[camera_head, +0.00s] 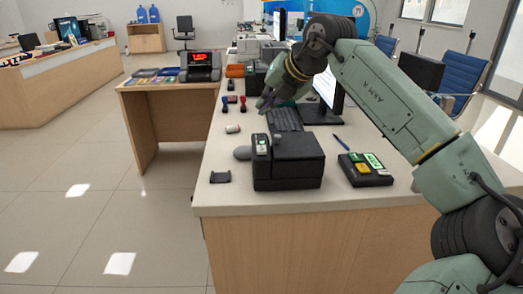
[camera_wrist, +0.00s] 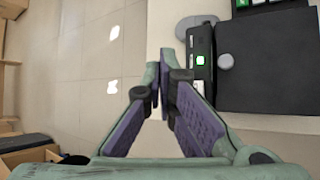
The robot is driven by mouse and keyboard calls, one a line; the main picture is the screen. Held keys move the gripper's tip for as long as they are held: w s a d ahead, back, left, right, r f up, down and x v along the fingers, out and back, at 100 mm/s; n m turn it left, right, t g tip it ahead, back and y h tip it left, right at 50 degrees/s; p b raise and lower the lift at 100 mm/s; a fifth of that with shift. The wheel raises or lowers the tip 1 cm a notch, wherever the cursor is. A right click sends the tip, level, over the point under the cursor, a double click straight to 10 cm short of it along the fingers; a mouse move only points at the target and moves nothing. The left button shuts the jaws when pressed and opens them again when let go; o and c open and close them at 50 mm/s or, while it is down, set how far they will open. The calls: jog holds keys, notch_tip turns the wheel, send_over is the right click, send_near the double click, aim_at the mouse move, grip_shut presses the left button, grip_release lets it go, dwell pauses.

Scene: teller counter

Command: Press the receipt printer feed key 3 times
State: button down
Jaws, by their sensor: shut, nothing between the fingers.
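The black receipt printer (camera_head: 298,160) stands on the counter near its front edge. A narrow key panel runs along its left side, with a green-lit key (camera_head: 262,149) on top. In the wrist view the printer (camera_wrist: 268,62) is at the upper right, and the lit green key (camera_wrist: 200,60) shows on the panel just right of my fingertips. My gripper (camera_head: 264,105) is above the counter, higher than the printer, and touches nothing visible. Its fingers (camera_wrist: 164,68) are shut and empty, with the tips left of the panel in the wrist view.
Red (camera_head: 243,104) and blue (camera_head: 225,104) stamps stand farther back.

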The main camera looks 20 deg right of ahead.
aim_at(264, 147)
notch_tip(264, 147, down, 8)
jog(key=b, duration=0.5)
dwell(1.2)
jog(key=shift+f+b, duration=0.4)
jog(key=shift+b, duration=0.15)
jog(key=shift+f+b, duration=0.4)
jog(key=shift+f, duration=0.1)
dwell(0.4)
jog(key=shift+r, duration=0.1)
jog(key=shift+r+p, duration=0.65)
jog(key=shift+r, duration=0.2)
jog(key=shift+r, duration=0.1)
notch_tip(264, 147, up, 5)
jog(key=p, duration=0.3)
jog(key=shift+p, duration=0.35)
